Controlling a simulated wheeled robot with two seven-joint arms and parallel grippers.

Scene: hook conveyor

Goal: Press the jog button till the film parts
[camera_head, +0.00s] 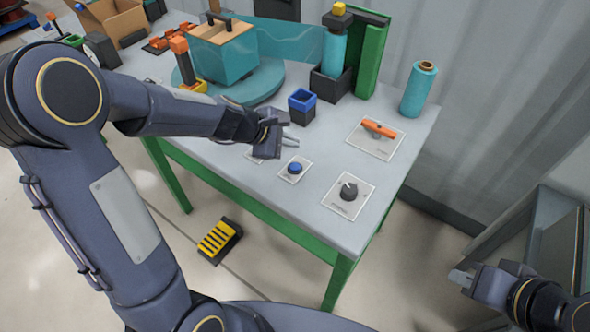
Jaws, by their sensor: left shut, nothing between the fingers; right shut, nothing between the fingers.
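A blue push button (295,168) sits on a small white plate on the grey table; its label is too small to read. Another white plate (252,156) is partly hidden behind my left gripper. Teal film (293,42) stretches unbroken, as far as I can see, from the film-wrapped box (222,55) on the turntable to the upright roll (333,54) by the green post. My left gripper (290,141) is shut and empty, just above and behind the blue button, apart from it. My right gripper (460,279) is shut and empty, off the table at the lower right.
A black knob (348,191) and an orange handle (378,129) sit on plates to the right. A blue-rimmed dark cup (301,105) stands behind my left gripper. A spare teal roll (419,88) stands at the right edge. A yellow-and-black pedal (219,240) lies on the floor.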

